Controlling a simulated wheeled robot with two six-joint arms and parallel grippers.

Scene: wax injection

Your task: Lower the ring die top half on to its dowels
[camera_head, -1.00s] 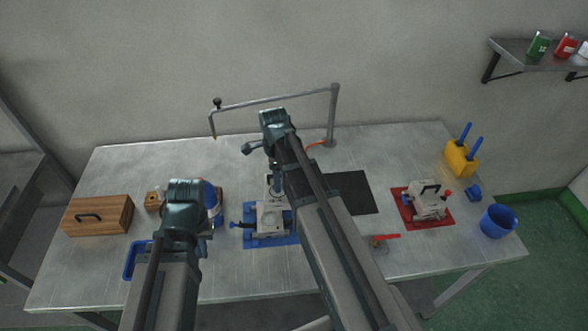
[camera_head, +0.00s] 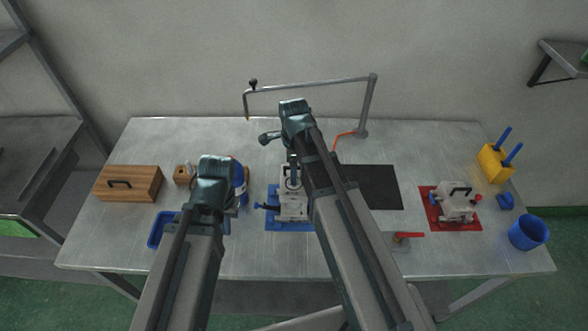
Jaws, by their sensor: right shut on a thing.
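The ring die bottom half (camera_head: 292,212) is a pale metal block on a blue mat (camera_head: 290,226), with blue parts at its left side. My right gripper (camera_head: 293,180) points down above it and is shut on the top half (camera_head: 290,193). The top half sits over the bottom half with no clear gap showing. My arm partly covers its right side. I cannot see the dowels or tell whether the halves touch. My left gripper (camera_head: 207,208) is left of the die, seen from behind; its fingers are hidden.
A second die (camera_head: 456,203) stands on a red mat (camera_head: 433,217). A blue tray (camera_head: 155,232) and a wooden box (camera_head: 128,183) are at left. A metal frame arm (camera_head: 310,85) spans the back. A black mat (camera_head: 378,187) and blue cup (camera_head: 528,232) are at right.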

